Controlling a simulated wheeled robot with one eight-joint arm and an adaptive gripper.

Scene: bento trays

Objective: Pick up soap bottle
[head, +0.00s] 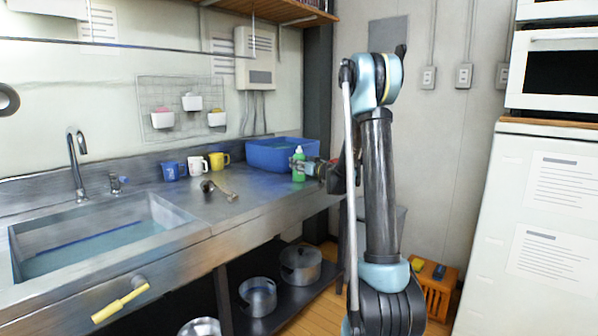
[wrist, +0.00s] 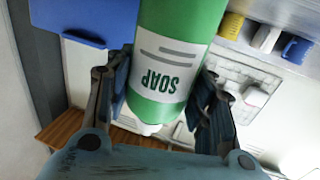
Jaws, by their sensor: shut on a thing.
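The soap bottle (head: 299,166) is green with a white top and stands upright at the right end of the steel counter, in front of a blue bin. In the wrist view the soap bottle (wrist: 176,50) shows large and upside down, with a white label reading SOAP. My gripper (head: 307,168) reaches it from the right, and in the wrist view my gripper (wrist: 163,90) has one finger on each side of the bottle, shut on it. Whether the bottle's base touches the counter is hard to tell.
The blue bin (head: 283,141) is close behind the bottle. Blue, white and yellow mugs (head: 196,165) and a ladle (head: 218,189) lie to the left on the counter (head: 245,205). A sink (head: 100,235) is at the far left. Pots (head: 300,264) sit on the shelf below.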

